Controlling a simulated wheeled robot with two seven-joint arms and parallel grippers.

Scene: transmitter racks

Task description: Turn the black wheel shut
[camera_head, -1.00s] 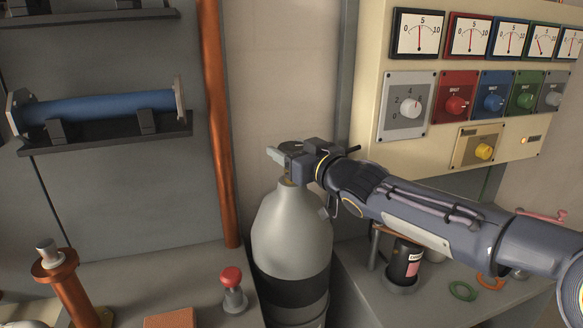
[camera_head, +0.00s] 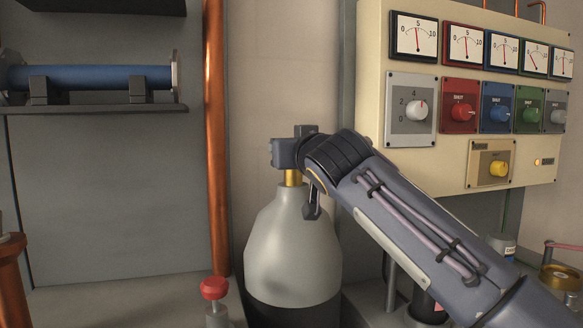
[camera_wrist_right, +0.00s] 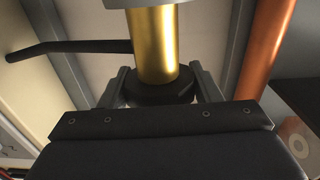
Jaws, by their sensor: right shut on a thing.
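A grey gas cylinder (camera_head: 292,245) with a dark lower band stands in the middle of the head view. Its brass neck (camera_head: 292,178) shows just below my right gripper (camera_head: 286,152). In the right wrist view the brass stem (camera_wrist_right: 152,45) runs down to the black wheel (camera_wrist_right: 163,88). My right gripper's fingers (camera_wrist_right: 162,88) stand on either side of the wheel, shut on it. In the head view the gripper and wrist hide the wheel. My left gripper is in neither view.
A cream panel with gauges and knobs (camera_head: 470,180) stands close on the right. A copper pipe (camera_head: 215,140) runs upright left of the cylinder. A red-topped knob (camera_head: 214,288) stands at lower left. A blue tube (camera_head: 100,77) lies on a shelf.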

